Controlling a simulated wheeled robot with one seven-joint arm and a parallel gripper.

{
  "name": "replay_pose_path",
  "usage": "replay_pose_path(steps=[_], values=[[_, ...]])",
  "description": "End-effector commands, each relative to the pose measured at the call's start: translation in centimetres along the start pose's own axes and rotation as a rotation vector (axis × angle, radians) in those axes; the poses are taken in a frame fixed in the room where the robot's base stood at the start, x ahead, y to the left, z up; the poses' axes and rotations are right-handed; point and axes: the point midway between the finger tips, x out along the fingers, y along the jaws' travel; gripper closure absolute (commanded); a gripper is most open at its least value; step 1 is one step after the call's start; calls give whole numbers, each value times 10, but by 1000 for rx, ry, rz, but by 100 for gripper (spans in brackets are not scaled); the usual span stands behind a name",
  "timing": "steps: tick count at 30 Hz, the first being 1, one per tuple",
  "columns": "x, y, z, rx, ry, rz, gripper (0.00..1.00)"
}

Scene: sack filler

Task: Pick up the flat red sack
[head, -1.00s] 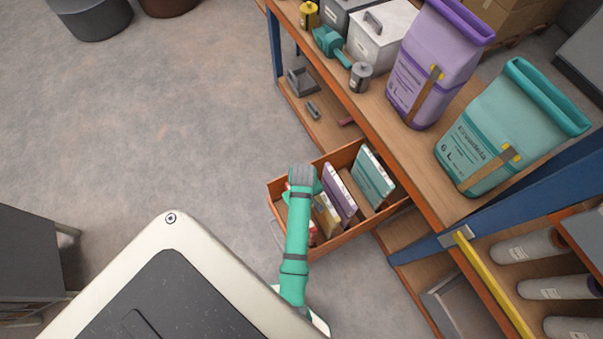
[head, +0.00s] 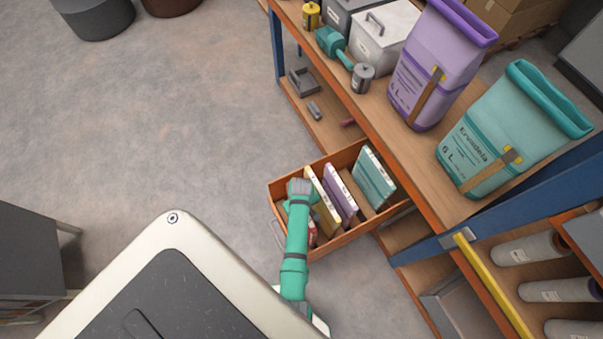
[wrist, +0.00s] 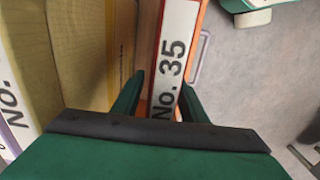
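The flat red sack (head: 312,232) stands on edge at the near left end of the open drawer, mostly hidden by my arm in the head view. In the wrist view the red sack (wrist: 176,45) shows a white top edge marked "No. 35" with red along its side. My gripper (wrist: 161,84) is open, with its two green fingers on either side of that edge. A gap shows on the left; I cannot tell whether the right finger touches. In the head view my gripper (head: 300,188) is over the drawer's left part, its fingertips hidden.
The orange drawer (head: 285,181) also holds a yellow sack (head: 326,205), a purple sack (head: 341,192) and a teal sack (head: 373,177), all on edge. The workbench (head: 375,103) with large bags stands to the right.

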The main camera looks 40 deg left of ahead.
Motion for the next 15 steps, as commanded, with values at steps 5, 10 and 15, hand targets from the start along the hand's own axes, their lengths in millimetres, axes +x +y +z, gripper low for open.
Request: replay_pose_path(steps=[5,10,15], values=[[0,0,0,0,0,0,68],[0,0,0,0,0,0,100],[0,0,0,0,0,0,100]])
